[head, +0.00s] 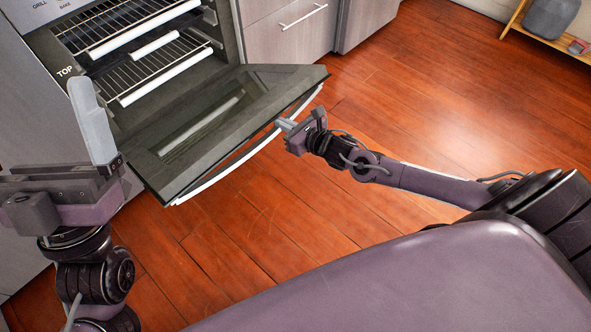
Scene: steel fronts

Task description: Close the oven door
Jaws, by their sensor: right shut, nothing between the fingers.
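The oven (65,45) stands at the upper left, with wire racks (135,40) inside its open cavity. Its door (225,125) is folded down and juts out into the room, with a dark glass pane. A long pale handle (240,160) runs along the door's outer edge. My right gripper (284,124) is shut and empty, its fingertips at the handle towards its right part; I cannot tell whether they touch it. My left gripper (92,120) stands upright at the left, by the door's left side; its finger spacing is unclear.
Grey cabinets with a drawer handle (304,17) stand right of the oven. A low wooden shelf (545,40) with a grey vessel (551,17) is at the upper right. The wooden floor (450,90) between is clear.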

